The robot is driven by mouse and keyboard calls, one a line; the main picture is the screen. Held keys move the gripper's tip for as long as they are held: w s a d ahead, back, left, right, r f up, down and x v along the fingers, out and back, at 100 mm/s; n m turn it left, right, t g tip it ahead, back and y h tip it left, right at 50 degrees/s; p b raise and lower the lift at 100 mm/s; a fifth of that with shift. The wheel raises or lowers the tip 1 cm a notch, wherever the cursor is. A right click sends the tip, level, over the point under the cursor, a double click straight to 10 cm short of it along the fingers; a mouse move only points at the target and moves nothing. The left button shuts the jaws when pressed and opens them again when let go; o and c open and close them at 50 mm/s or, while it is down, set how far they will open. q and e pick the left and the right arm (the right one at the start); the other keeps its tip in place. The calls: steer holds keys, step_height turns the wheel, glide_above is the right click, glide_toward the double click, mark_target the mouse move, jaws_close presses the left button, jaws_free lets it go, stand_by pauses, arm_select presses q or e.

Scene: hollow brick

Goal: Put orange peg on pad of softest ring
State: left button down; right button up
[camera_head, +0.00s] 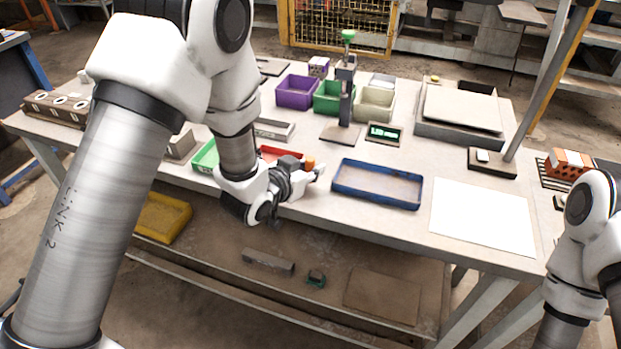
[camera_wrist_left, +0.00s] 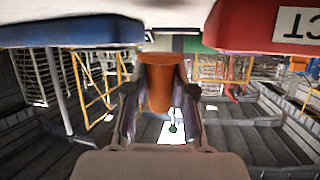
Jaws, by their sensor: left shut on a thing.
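My left gripper (camera_head: 318,170) is shut on the orange peg (camera_head: 310,163), just in front of the red tray (camera_head: 280,152) and left of the blue tray (camera_head: 413,205). In the left wrist view the orange peg (camera_wrist_left: 157,85) stands between the two fingers (camera_wrist_left: 155,100). A dark block with several pale round marks (camera_head: 60,103) lies at the table's left end; I cannot tell whether these are the rings or their pads. My right arm shows at the right edge, but its gripper is out of frame.
A stand with a green knob (camera_head: 348,36) and a small green-lit display (camera_head: 384,132) stand mid-table. Purple (camera_head: 296,92), green (camera_head: 328,97) and cream (camera_head: 374,103) bins stand behind. A white sheet (camera_head: 482,215) lies right of the blue tray. A perforated orange brick (camera_head: 567,163) is far right.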

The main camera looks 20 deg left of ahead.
mark_target(310, 189)
arm_select(q)
step_height(310, 189, down, 3)
steer(key=shift+r, duration=0.1)
steer(key=shift+w+f, duration=0.1)
steer(key=shift+f, duration=0.35)
steer(key=c, duration=1.3)
jaws_free()
steer(key=shift+o, duration=0.2)
